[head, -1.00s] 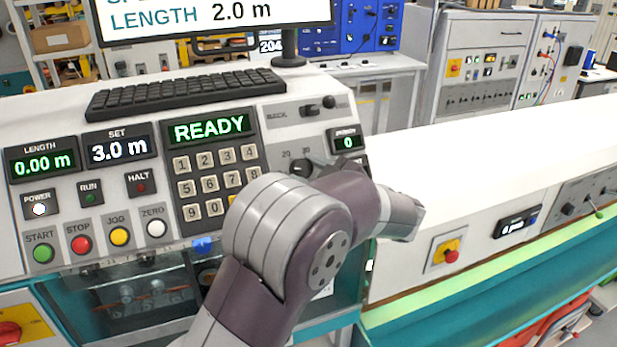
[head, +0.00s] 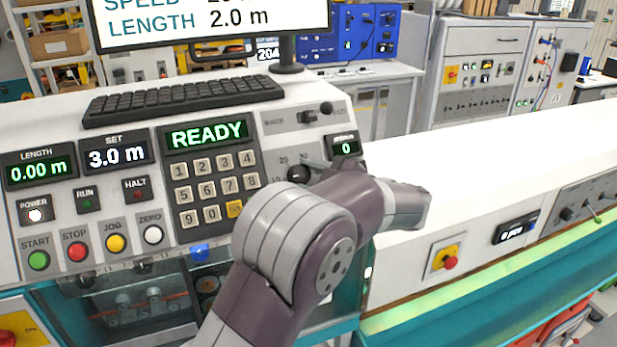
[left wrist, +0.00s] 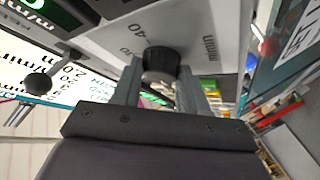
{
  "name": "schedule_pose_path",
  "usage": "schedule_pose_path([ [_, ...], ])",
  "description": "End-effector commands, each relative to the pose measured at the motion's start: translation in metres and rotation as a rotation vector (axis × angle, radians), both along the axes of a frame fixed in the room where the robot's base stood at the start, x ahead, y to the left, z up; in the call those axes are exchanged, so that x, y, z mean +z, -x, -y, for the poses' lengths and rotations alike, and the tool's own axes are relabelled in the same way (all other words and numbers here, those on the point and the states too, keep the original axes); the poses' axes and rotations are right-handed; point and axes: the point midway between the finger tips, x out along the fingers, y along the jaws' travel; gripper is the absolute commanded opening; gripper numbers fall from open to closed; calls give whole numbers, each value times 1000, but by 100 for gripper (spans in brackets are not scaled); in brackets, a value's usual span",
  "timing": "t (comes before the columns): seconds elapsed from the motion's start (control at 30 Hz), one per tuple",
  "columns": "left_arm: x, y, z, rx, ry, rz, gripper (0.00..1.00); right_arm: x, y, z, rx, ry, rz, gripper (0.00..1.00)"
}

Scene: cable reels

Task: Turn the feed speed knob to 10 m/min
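The feed speed knob (head: 299,173) is a round black knob on the sloping console, with 20 and 30 printed above it in the head view. In the left wrist view the knob (left wrist: 160,62) sits between the two grey fingers of my left gripper (left wrist: 160,85). The fingers are close in on both its sides with no clear gap, and appear shut on it. Number 40 and m/min are printed near it. Its pointer cannot be made out. In the head view my left arm hides most of the gripper. The monitor (head: 210,18) shows a SPEED line, partly cut off. My right gripper is not in view.
A keypad (head: 212,187) and READY display (head: 207,133) lie left of the knob. A keyboard (head: 182,98) lies above. A white bench (head: 480,160) extends right.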

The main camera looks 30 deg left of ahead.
Motion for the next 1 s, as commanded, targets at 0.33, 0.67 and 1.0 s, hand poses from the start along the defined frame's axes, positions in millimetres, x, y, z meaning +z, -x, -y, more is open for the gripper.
schedule_pose_path([
  [0.33, 0, 0, 0, -1, 1, 1, 69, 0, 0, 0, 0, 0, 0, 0],
  [0.67, 5, 14, 62, -6, 1, 5, 69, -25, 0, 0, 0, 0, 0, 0],
  [1.0, 18, 30, 120, -2, 1, 1, 69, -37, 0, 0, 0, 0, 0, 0],
])
